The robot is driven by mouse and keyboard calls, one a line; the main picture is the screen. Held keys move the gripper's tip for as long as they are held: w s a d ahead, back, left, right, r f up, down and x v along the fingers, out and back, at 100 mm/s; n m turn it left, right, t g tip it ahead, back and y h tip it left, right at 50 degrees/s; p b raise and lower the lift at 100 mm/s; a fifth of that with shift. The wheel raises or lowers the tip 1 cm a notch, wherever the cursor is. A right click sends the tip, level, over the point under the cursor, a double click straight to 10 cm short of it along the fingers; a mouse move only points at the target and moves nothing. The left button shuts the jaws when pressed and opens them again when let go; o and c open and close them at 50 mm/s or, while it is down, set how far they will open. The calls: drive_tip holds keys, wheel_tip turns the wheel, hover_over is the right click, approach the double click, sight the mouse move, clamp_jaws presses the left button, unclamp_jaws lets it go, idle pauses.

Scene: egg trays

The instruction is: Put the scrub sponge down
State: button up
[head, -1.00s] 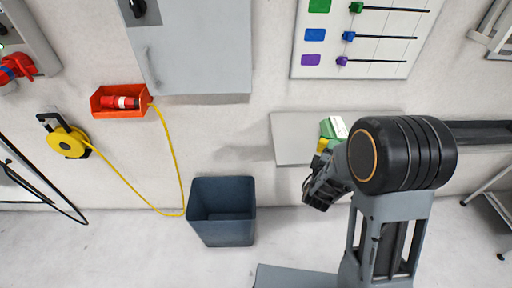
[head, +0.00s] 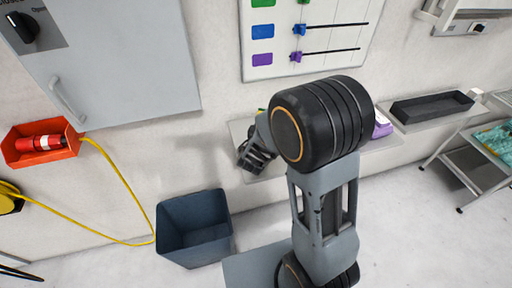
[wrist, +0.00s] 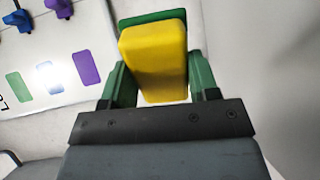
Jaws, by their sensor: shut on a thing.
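The scrub sponge (wrist: 155,60) is a yellow block with a green layer at its far side. In the wrist view it sits between the two green fingers of my gripper (wrist: 160,85), which is shut on it. In the head view my gripper (head: 256,155) is in front of the left part of a grey wall shelf (head: 240,127). My arm hides most of the sponge there, and only a small yellow-green bit shows above the wrist. I cannot tell whether the sponge touches anything besides the fingers.
A purple object (head: 382,125) stands on the shelf right of my arm. A black tray (head: 432,107) lies on a ledge farther right, near a metal cart (head: 480,150). A dark blue bin (head: 195,228) stands on the floor at left. A slider board (head: 310,40) hangs above the shelf.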

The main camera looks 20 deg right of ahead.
drive_tip(key=d+m+g, duration=0.1)
drive_tip(key=s+d+r+m+g+h, duration=0.1)
drive_tip(key=d+r+m+g+h, duration=0.1)
drive_tip(key=g, duration=0.1)
drive_tip(key=shift+s+r, duration=0.15)
drive_tip(key=shift+s, duration=0.25)
drive_tip(key=s+m+g+y, duration=0.4)
drive_tip(key=s+m+g, duration=0.3)
drive_tip(key=g, duration=0.2)
drive_tip(key=s+a+r+y, duration=0.2)
drive_tip(key=a+y, duration=0.1)
drive_tip(key=a, duration=0.5)
drive_tip(key=s+a+r+m+y, duration=0.1)
drive_tip(key=a+y, duration=0.3)
drive_tip(key=a, duration=0.5)
drive_tip(key=shift+s+r+g, duration=0.3)
drive_tip(key=shift+s+r, duration=0.15)
drive_tip(key=shift+r, duration=0.1)
